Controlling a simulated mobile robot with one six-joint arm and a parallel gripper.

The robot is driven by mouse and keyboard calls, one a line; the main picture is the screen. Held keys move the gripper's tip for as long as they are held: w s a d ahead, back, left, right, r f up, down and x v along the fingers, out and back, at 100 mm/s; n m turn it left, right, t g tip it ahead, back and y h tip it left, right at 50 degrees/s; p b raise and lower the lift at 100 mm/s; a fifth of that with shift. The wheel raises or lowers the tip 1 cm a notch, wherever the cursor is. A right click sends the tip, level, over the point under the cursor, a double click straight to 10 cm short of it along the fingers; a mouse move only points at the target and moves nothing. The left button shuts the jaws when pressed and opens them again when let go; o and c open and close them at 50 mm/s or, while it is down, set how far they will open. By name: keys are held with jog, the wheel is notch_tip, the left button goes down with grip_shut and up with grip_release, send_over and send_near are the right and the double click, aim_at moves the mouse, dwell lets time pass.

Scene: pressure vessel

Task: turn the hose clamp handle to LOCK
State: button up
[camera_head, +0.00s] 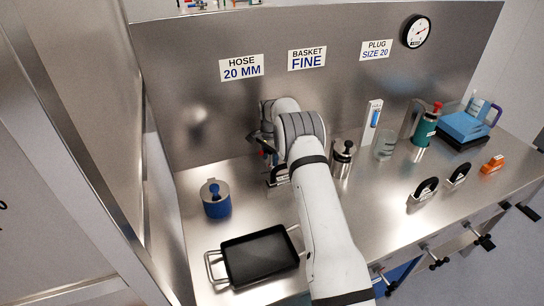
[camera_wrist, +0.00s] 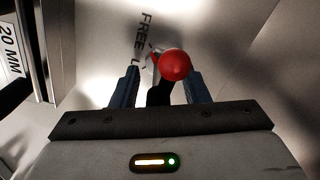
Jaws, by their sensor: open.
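In the wrist view the hose clamp handle shows as a red ball knob (camera_wrist: 175,65) with a dark part (camera_wrist: 160,94) below it. The word FREE (camera_wrist: 145,32) is on the pale surface beside it, with part of a letter, perhaps an L, lower down. My gripper (camera_wrist: 161,76) is open, with one blue-grey finger on each side of the handle. I cannot tell whether either finger touches it.
A steel back wall carries the HOSE 20 MM sign (camera_head: 241,68) and a gauge (camera_head: 416,31). A blue canister (camera_head: 215,198) and a black tray (camera_head: 232,281) stand left of my arm. A steel canister (camera_head: 342,165) stands close on the right. The bench between blue canister and wall is clear.

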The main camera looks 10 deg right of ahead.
jog(key=shift+c, duration=0.3)
grip_shut()
jog(key=shift+d, duration=0.1)
jog(key=shift+n+b, duration=0.3)
jog(key=shift+b, duration=0.1)
jog(key=n+b, duration=0.2)
jog(key=shift+f+n, duration=0.1)
jog(key=shift+n, duration=0.2)
jog(key=n+b, duration=0.3)
jog(key=n, duration=0.2)
jog(key=n+b, duration=0.1)
jog(key=n, duration=0.8)
jog(key=shift+n, duration=0.3)
